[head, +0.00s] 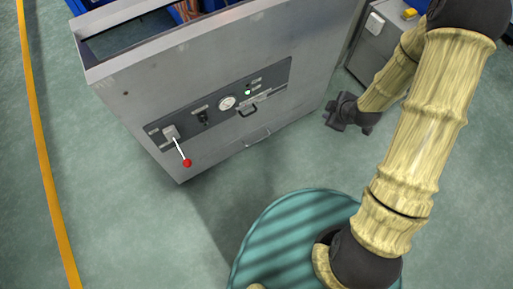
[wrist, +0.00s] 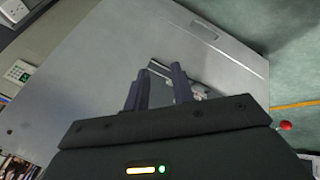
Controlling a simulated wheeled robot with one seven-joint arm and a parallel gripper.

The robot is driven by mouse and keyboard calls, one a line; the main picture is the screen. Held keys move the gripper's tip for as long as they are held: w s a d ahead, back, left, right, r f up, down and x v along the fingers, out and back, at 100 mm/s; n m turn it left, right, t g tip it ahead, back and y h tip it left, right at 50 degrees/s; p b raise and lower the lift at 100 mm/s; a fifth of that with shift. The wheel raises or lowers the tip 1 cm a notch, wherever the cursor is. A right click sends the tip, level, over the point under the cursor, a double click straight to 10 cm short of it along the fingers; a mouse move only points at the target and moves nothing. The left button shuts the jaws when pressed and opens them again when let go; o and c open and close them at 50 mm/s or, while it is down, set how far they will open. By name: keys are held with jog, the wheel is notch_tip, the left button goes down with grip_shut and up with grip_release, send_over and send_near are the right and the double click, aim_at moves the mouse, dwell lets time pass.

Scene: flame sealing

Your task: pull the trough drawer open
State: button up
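The grey metal machine (head: 190,75) stands upper left of centre in the head view. A dark control strip on its front carries a black bar handle (head: 248,112). A second, thin metal handle (head: 257,138) sits lower on the front, near the bottom edge. I cannot tell which handle is the trough drawer's. No drawer front visibly stands out. My gripper (head: 335,115) is right of the machine's front, apart from both handles. In the wrist view my gripper (wrist: 160,88) has its two dark fingers apart with nothing between them. They partly hide the control strip behind.
A white lever with a red knob (head: 187,163) juts from the strip's left end; the knob also shows in the wrist view (wrist: 286,126). A round gauge (head: 227,102) and a green light (head: 248,92) are on the strip. A grey box (head: 375,45) stands behind right.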

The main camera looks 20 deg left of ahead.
jog(key=s+a+f+n+t+y+b, duration=0.1)
jog(key=s+a+f+n+y+b, duration=0.1)
jog(key=f+b, duration=0.7)
jog(key=s+a+f+n+t+y+b, duration=0.1)
jog(key=a+f+n+b, duration=0.4)
jog(key=f, duration=1.4)
jog(key=s+a+f+n+t+y+b, duration=0.2)
jog(key=s+a+f+n+y+b, duration=0.1)
jog(key=f+b, duration=1)
jog(key=a+f+n+y, duration=0.1)
jog(key=a+f+y, duration=0.1)
jog(key=a, duration=0.1)
jog(key=shift+s+a+b, duration=0.2)
jog(key=shift+s+b, duration=0.1)
jog(key=shift+s, duration=0.1)
jog(key=shift+f, duration=0.1)
jog(key=b, duration=1)
send_near(257, 141)
jog(key=f+x, duration=0.1)
jog(key=x, duration=0.9)
jog(key=shift+a+r, duration=0.1)
jog(key=shift+r, duration=0.1)
